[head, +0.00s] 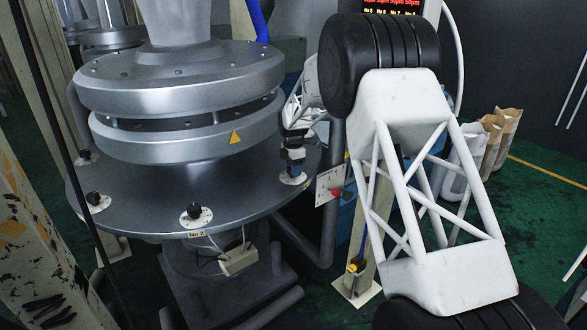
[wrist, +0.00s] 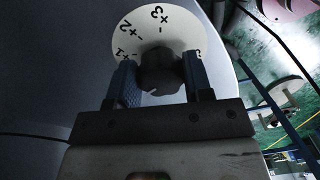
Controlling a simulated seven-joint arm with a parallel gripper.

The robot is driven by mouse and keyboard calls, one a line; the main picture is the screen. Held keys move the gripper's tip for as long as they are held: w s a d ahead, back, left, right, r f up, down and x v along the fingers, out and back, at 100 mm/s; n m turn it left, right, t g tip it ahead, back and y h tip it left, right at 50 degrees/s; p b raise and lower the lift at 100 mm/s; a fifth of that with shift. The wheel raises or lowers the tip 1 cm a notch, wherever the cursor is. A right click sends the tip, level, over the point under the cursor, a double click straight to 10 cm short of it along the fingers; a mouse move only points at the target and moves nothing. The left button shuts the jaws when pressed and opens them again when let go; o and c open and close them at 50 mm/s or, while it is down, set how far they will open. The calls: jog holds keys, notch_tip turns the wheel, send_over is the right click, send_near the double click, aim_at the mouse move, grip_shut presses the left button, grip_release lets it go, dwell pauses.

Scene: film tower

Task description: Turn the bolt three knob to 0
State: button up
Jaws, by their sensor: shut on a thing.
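My gripper (wrist: 160,85) is shut on a dark round knob (wrist: 160,72), with a blue finger on each side of it. The knob sits on a white round dial (wrist: 150,28) printed with 1, 2 and 3, each with plus and minus signs. The knob's pointer cannot be made out. In the head view my gripper (head: 292,164) points down at the right edge of the round metal table, over the white dial plate (head: 293,179); the fingers hide most of the knob there. No number label shows by this knob.
The round grey table (head: 150,215) carries more black knobs on white plates: a front one (head: 194,212) above a "No 2" label (head: 196,234), and a left one (head: 93,200). A large flanged metal die (head: 180,95) rises beside my gripper. A panel with a red button (head: 332,189) stands right.

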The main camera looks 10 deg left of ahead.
jog(key=o, duration=0.9)
jog(key=shift+r, duration=0.1)
jog(key=shift+w+r, duration=0.1)
jog(key=shift+r, duration=3.75)
